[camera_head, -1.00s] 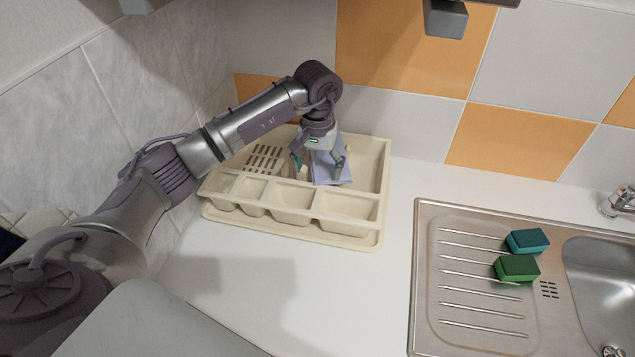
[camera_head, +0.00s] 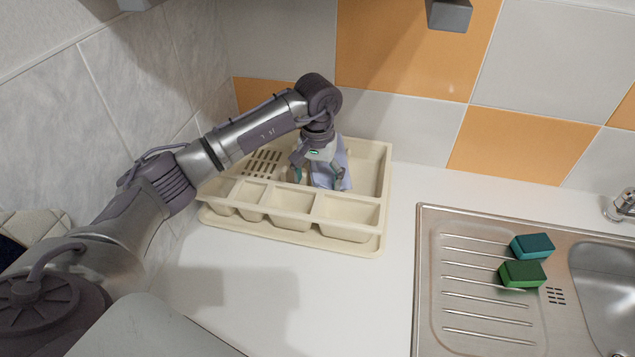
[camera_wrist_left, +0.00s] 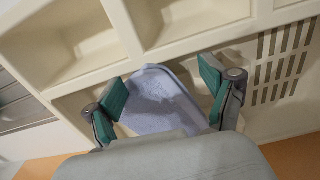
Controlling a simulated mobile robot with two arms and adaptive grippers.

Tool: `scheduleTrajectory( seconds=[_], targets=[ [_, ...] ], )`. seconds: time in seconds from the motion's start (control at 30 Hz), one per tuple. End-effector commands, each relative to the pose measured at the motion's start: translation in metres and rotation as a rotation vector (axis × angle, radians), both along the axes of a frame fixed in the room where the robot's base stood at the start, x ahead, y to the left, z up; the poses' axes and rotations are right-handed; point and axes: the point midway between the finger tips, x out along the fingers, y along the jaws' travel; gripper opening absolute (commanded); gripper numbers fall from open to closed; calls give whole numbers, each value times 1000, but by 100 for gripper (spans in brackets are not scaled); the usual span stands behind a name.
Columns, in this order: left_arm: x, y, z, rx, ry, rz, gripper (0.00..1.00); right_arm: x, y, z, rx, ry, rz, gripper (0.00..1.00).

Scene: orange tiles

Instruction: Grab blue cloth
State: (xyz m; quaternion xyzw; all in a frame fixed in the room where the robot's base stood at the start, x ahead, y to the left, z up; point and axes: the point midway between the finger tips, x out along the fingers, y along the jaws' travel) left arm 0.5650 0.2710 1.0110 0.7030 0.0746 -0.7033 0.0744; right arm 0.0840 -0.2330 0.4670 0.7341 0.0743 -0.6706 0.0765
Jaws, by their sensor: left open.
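The blue cloth (camera_head: 343,165) is a pale lavender-blue piece in the back part of the cream tray (camera_head: 371,241), partly hidden by my left gripper (camera_head: 318,180) in the head view. The left wrist view shows the cloth (camera_wrist_left: 160,101) between the two teal-padded fingers of my left gripper (camera_wrist_left: 162,98). The fingers are spread wide, one on each side of the cloth, and are not closed on it. The near part of the cloth is hidden by the gripper body. My right gripper does not show.
The tray has several small compartments along its front and a slotted part (camera_head: 263,163) at the left. A steel sink (camera_head: 480,318) stands at the right, with a teal sponge (camera_head: 532,246) and a green sponge (camera_head: 522,274) on its drainboard. The white counter between is clear.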

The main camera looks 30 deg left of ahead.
Motion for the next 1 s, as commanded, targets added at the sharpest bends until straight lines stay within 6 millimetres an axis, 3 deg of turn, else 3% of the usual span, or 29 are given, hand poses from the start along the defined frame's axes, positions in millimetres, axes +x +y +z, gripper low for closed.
scheduleTrajectory(
  seconds=[0.5, 1.0],
  targets=[
    [0, 0, -10, -1, -1, 1, 82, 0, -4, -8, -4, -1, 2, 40],
    [0, 0, -9, 0, 0, 1, 41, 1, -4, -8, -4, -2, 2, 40]
  ],
)
